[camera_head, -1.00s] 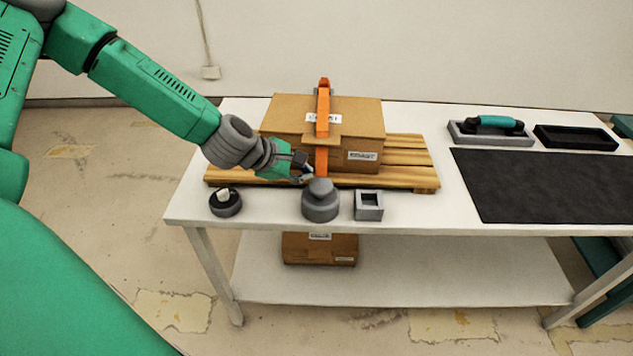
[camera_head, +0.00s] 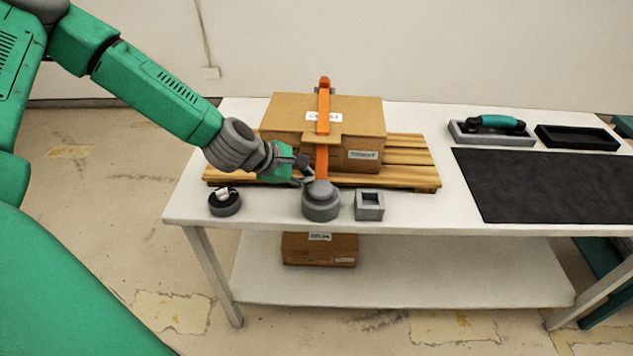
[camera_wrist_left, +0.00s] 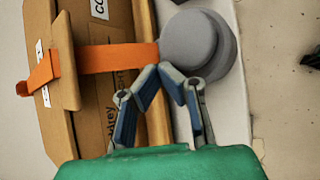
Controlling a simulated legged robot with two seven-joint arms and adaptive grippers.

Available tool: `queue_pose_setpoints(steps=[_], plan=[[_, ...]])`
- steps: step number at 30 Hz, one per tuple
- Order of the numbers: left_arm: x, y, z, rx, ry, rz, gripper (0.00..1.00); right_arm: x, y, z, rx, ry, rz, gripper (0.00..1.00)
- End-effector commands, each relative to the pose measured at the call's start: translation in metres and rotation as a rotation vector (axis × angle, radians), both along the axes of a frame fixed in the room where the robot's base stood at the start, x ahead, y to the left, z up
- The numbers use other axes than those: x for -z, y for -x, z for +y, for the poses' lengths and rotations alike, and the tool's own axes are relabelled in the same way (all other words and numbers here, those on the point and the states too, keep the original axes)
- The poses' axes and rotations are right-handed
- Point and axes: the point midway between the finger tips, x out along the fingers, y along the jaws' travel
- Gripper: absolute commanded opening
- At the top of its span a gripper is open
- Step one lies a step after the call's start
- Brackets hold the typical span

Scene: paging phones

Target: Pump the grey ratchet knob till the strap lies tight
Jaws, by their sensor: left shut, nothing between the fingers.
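The grey ratchet knob (camera_head: 321,200) stands at the table's front edge, at the lower end of the orange strap (camera_head: 323,115). The strap runs over a cardboard box (camera_head: 355,115) on a wooden pallet (camera_head: 410,165). My left gripper (camera_head: 306,179) is shut and empty, its tips at the knob's upper left side. In the left wrist view the shut fingertips (camera_wrist_left: 172,72) are at the edge of the knob (camera_wrist_left: 197,45), beside the strap (camera_wrist_left: 120,58). I cannot tell whether they touch it. My right gripper is not in view.
A small dark round holder (camera_head: 225,204) stands left of the knob and a grey square block (camera_head: 369,205) stands right of it. A dark mat (camera_head: 540,185), a teal-handled tool (camera_head: 492,125) and a black tray (camera_head: 577,138) lie further right. Another box (camera_head: 320,250) is on the lower shelf.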

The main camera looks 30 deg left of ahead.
Motion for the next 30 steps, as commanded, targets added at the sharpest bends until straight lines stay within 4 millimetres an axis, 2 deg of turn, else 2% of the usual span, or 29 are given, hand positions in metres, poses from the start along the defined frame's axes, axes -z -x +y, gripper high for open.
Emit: queue_pose_setpoints(steps=[6, 16, 30], plan=[[0.002, 0.001, -0.006, 0.006, -0.002, 0.003, 0.00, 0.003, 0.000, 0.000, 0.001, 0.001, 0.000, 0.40], [0.003, 0.001, 0.000, 0.004, 0.003, 0.003, 0.00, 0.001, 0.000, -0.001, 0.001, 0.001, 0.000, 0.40], [-0.022, 0.000, -0.015, 0.004, 0.000, 0.000, 0.00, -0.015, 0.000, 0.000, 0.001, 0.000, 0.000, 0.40]])
